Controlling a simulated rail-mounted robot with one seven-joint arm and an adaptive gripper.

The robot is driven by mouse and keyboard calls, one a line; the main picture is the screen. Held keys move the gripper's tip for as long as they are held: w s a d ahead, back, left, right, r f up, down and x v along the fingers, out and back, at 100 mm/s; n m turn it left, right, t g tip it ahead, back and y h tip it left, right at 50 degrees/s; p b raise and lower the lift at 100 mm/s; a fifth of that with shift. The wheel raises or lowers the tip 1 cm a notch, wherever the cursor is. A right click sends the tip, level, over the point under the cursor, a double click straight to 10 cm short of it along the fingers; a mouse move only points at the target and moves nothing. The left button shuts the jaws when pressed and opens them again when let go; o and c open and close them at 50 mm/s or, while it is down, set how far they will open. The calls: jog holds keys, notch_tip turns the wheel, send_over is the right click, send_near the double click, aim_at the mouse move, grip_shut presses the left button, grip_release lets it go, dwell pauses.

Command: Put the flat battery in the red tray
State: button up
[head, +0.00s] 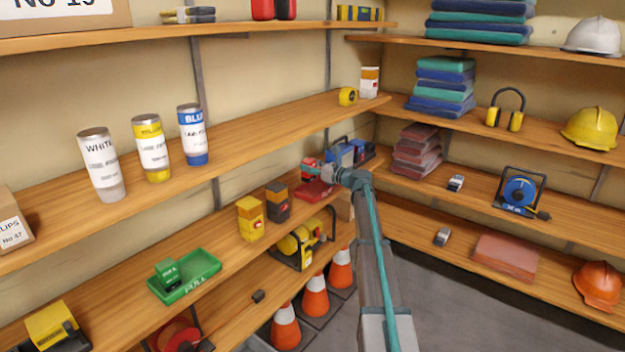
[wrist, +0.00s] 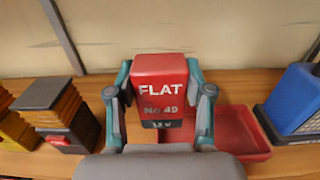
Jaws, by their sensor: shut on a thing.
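The flat battery (wrist: 163,90) is a red block with a dark base, marked FLAT, No 49, 12 V. It is upright between the two fingers of my gripper (wrist: 160,105), which is shut on its sides. In the head view the battery (head: 309,163) shows at the end of my arm, held by my gripper (head: 318,170). The red tray (wrist: 243,132) lies on the shelf just behind and right of the battery in the wrist view. The tray (head: 311,192) is below the battery in the head view. The battery's underside and part of the tray are hidden.
A dark and orange block (wrist: 55,110) stands left of the tray, beside a yellow one (head: 250,218). A blue case (wrist: 297,98) stands close on the right. The green tray (head: 206,266) holds a green battery (head: 168,273). The upper shelf (head: 270,110) runs above.

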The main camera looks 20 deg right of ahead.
jog(key=w+f, duration=0.1)
jog(key=f, duration=0.1)
jog(key=w+d+f+p, duration=0.1)
jog(key=f, duration=0.2)
jog(key=w+d+f+p, duration=0.1)
jog(key=w+f, duration=0.1)
jog(key=f, duration=0.1)
jog(key=shift+d, duration=0.25)
jog(key=shift+f, duration=0.4)
jog(key=shift+f, duration=0.1)
jog(key=o, duration=1.3)
